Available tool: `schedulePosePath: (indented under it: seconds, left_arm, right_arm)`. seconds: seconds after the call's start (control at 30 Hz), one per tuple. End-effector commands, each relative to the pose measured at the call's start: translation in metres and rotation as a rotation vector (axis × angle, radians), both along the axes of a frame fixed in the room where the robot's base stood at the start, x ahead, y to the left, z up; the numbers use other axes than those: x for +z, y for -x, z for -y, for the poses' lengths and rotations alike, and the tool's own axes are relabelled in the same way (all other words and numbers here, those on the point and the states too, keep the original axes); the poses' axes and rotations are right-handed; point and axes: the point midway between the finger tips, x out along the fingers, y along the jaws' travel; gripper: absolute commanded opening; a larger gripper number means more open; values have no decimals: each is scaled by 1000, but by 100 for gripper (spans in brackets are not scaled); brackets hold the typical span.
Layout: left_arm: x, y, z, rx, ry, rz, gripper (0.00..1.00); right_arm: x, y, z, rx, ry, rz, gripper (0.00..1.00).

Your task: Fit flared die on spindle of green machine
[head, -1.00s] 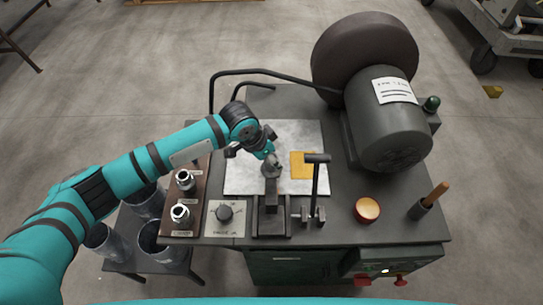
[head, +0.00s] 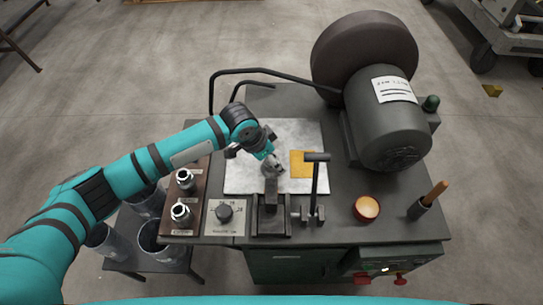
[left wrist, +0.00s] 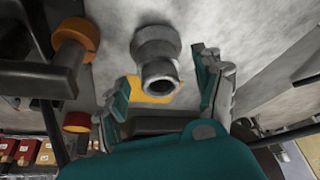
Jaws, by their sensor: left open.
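The green machine (head: 330,228) has a dark top with a pale metal plate. A dark spindle block (head: 271,200) stands at its front middle. My left gripper (head: 268,157) is over the plate at the far end of this block. In the left wrist view, my open left fingers (left wrist: 163,70) stand on either side of a grey stepped, hollow-ended piece (left wrist: 158,68), apart from it. I cannot tell whether this piece is the flared die or part of the spindle. Two metal dies (head: 184,180) (head: 181,214) stand on a brown rack at the left. My right gripper is out of view.
A large motor (head: 390,120) fills the back right. A yellow pad (head: 302,165) lies on the plate.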

Motion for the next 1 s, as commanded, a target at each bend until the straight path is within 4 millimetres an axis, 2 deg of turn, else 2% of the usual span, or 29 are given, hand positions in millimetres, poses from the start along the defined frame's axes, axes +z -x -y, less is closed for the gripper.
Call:
schedulePosePath:
  seconds: [0.17,0.5,0.63,0.8,1.0]
  left_arm:
    - [13,2,-4,-1,3,3,69]
    - [78,16,-26,0,2,5,69]
    - [97,21,-33,0,2,5,69]
    - [110,24,-37,0,2,2,69]
    - [112,25,-38,0,2,2,69]
  right_arm:
    - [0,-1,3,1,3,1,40]
    - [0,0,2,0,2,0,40]
    - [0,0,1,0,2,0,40]
    - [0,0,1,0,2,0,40]
    - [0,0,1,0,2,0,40]
